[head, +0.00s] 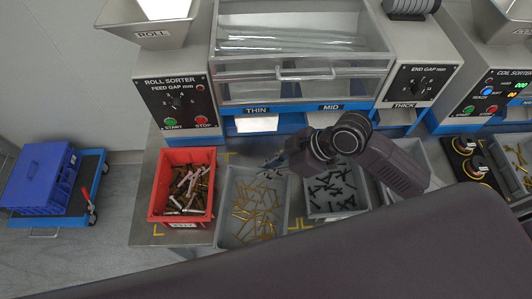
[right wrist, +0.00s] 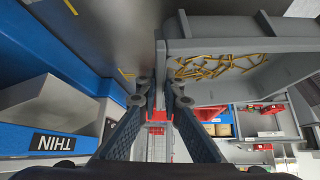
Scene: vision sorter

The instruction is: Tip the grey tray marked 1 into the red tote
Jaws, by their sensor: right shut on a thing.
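A grey tray (head: 223,205) holding several thin brass pins sits just right of the red tote (head: 152,198) in the head view. No number 1 shows on it. The red tote holds brass, dark and pale pieces. My right gripper (head: 273,163) is at the far right corner of this tray. In the right wrist view its fingers (right wrist: 161,92) are shut on the tray's wall (right wrist: 220,44), with the pins inside. I cannot tell whether the tray is raised off the bench. My left gripper is not in view.
A grey tray of black screws (head: 308,207) stands to the right, partly behind my right arm. The sorter with THIN, MID and THICK chutes (head: 256,124) stands behind. A blue crate (head: 40,172) on a cart is at the far left.

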